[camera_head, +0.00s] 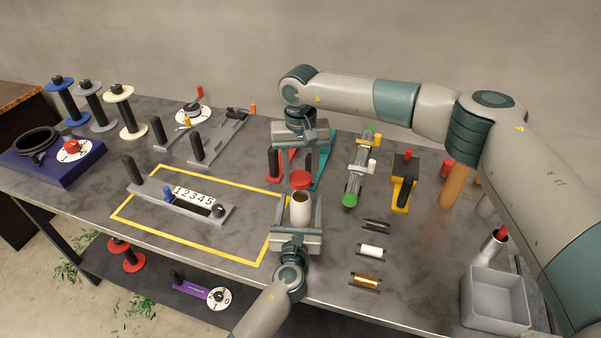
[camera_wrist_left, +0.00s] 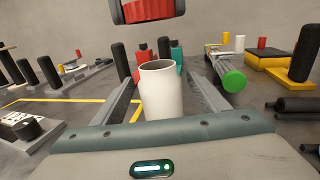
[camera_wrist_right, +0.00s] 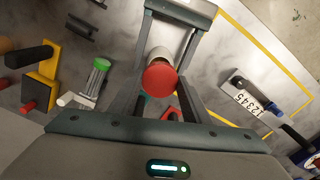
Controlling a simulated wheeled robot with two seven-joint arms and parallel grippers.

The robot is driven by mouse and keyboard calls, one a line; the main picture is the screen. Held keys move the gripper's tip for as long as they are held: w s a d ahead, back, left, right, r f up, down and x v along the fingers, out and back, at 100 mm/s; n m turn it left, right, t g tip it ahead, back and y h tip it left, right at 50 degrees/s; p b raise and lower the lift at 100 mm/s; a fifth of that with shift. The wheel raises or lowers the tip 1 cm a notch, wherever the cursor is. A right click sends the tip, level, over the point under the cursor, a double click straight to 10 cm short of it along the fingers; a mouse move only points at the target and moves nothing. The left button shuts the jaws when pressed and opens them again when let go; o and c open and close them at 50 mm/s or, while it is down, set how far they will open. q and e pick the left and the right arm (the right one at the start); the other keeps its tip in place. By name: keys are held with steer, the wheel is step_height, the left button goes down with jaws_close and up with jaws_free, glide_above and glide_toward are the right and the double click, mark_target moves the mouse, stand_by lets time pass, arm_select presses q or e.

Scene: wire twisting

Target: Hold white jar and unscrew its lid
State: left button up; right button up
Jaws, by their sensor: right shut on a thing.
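The white jar (camera_head: 301,212) is upright near the front of the table, its mouth open. My left gripper (camera_head: 302,206) comes from the front and has its fingers closed against both sides of the jar, which also shows in the left wrist view (camera_wrist_left: 161,92). The red lid (camera_head: 300,179) is off the jar, a little above its mouth. My right gripper (camera_head: 299,172) comes down from behind and is shut on the lid. In the right wrist view the lid (camera_wrist_right: 160,79) sits between the fingertips, with part of the jar (camera_wrist_right: 160,56) behind it.
A yellow taped rectangle (camera_head: 190,249) and a numbered slider block (camera_head: 180,202) lie left of the jar. A green-ended clear tube (camera_head: 359,168) and small spools (camera_head: 371,252) lie to the right. A grey open bin (camera_head: 496,318) stands at the front right.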

arm_select(q)
steer(key=shift+s, duration=0.1)
steer(key=s, duration=0.4)
steer(key=s+b, duration=0.1)
steer(key=s, duration=0.3)
steer(key=s+a, duration=0.1)
steer(key=s, duration=0.2)
steer(key=shift+s+a, duration=0.1)
steer(key=shift+s, duration=0.3)
arm_select(e)
steer(key=shift+f, duration=0.75)
